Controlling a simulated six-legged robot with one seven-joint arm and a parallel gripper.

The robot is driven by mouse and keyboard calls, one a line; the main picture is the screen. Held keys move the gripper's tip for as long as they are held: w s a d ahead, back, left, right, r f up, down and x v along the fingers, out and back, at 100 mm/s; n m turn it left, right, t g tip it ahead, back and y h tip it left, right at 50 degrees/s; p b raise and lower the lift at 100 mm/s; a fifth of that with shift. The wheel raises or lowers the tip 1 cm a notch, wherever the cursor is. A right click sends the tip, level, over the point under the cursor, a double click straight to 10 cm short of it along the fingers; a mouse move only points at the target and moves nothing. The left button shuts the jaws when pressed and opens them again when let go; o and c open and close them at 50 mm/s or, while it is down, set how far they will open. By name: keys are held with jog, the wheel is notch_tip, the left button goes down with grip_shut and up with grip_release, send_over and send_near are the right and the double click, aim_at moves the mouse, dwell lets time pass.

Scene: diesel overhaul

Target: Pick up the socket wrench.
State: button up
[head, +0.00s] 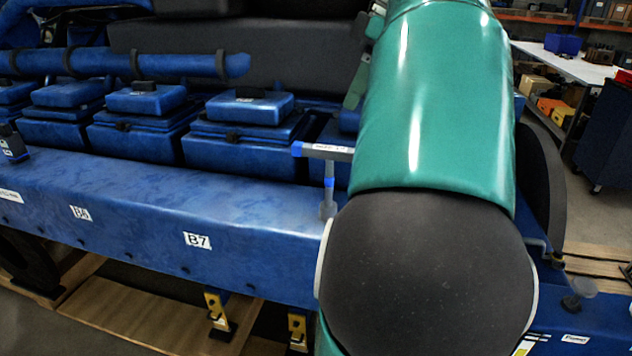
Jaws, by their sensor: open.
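A T-shaped tool (327,168), which looks like the socket wrench, stands upright at the middle of the head view. It has a grey crossbar with a blue end and a small white label, and a grey shaft with a blue band. Its lower end is by the blue engine ledge (120,195), close beside my arm in the picture; I cannot tell what it rests in. My green arm link and dark joint cover the right middle of the view and may hide part of the tool. My gripper is not in view.
Blue covers (250,108) line the engine behind the ledge. A small dark blue device (12,145) sits at the ledge's left end. A grey knob (580,290) stands at lower right. Wooden pallets (125,315) lie below. A white table (565,62) stands at back right, with open floor nearby.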

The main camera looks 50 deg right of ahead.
aim_at(331, 147)
jog(key=x, duration=0.8)
jog(key=shift+s+a+f, duration=0.1)
jog(key=shift+f, duration=0.15)
jog(key=x, duration=0.4)
jog(key=shift+a+f, duration=0.25)
jog(key=shift+a, duration=0.1)
jog(key=shift+f, duration=0.3)
grip_shut()
